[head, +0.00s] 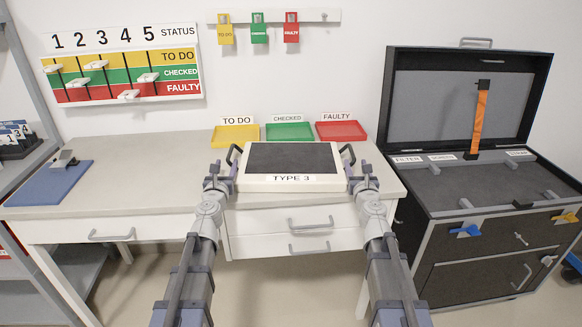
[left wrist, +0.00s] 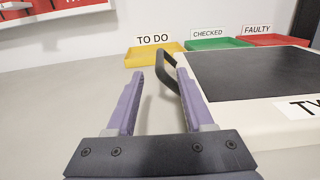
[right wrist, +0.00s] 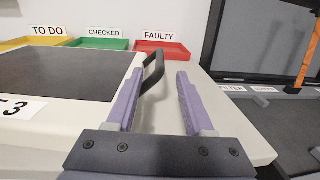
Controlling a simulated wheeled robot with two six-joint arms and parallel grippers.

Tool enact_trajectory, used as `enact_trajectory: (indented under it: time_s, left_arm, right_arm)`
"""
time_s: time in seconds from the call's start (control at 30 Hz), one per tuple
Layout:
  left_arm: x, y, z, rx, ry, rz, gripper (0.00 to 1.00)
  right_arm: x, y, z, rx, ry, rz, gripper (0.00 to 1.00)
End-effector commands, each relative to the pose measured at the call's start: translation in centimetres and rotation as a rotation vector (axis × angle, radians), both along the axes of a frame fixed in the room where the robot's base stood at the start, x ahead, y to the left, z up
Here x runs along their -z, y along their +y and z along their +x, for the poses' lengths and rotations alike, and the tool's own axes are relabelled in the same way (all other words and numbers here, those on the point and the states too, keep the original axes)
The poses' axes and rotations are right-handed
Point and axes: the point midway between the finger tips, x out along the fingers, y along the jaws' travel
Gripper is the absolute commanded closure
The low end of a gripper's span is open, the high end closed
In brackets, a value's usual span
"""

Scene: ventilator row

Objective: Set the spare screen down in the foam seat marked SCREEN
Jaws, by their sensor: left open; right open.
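The spare screen (head: 291,158) is a white-framed dark panel labelled TYPE 3, lying flat on the desk top with a black handle at each side. My left gripper (head: 226,168) is open at its left handle (left wrist: 158,72); in the left wrist view the fingers stand on either side of the handle's lower part. My right gripper (head: 358,168) is open at the right handle (right wrist: 154,72), with the handle between or just ahead of the fingers. The foam seats are in the open black case (head: 475,188) at the right; small labels, one seeming to read SCREEN (head: 443,157), line its back edge.
Yellow, green and red trays stand behind the screen (head: 235,135). A blue mat (head: 50,183) with a small stand is at the desk's left end. The desk left of the screen is clear. The case's raised lid (head: 430,105) has an orange strap.

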Motion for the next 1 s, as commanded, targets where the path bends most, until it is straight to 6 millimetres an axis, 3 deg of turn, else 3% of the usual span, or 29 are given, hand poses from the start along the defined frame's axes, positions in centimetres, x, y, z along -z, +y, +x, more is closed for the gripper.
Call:
enact_trajectory:
  time_s: [0.1,0.3,0.43,0.73,1.0]
  left_arm:
    - [0.0,0.0,2.8,0.000,0.000,0.000,0.47]
    - [0.0,0.0,6.0,0.000,0.000,0.000,0.47]
    - [0.0,0.0,6.9,0.000,0.000,0.000,0.47]
    - [0.0,0.0,7.0,0.000,0.000,0.000,0.47]
    - [0.0,0.1,6.9,-0.001,0.000,0.000,0.78]
  right_arm:
    - [0.0,0.0,2.8,0.000,0.000,0.000,0.47]
    - [0.0,0.0,6.0,0.000,0.000,0.000,0.47]
    - [0.0,0.0,6.9,0.000,0.000,0.000,0.47]
    - [0.0,0.0,7.0,0.000,0.000,0.000,0.47]
    - [0.0,-0.1,6.9,0.001,0.000,0.000,0.78]
